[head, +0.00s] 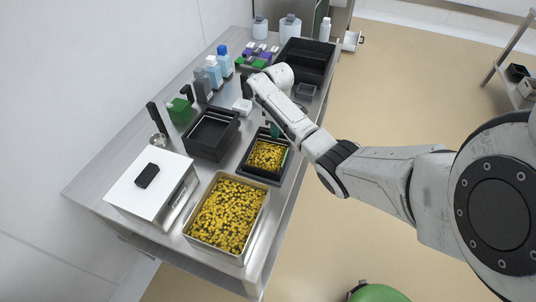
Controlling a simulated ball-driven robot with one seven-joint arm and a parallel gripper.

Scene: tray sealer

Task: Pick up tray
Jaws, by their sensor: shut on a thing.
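A small black tray (247,163) filled with yellow pieces is at the middle right of the steel table, near its right edge. My gripper (274,131) is mostly hidden behind my forearm. A teal part of it shows at the tray's far edge, where it is shut on the tray. The exact contact is hidden. I cannot tell whether the tray is clear of the surface below it. A green strip shows along the tray's right side.
A steel pan (190,228) of yellow pieces stands at the front. A white-topped box (130,188) is left of it, with an empty black tray (211,133) behind. Bottles (214,72) line the left, and a black bin (302,63) stands at the back. The floor at right is mostly clear.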

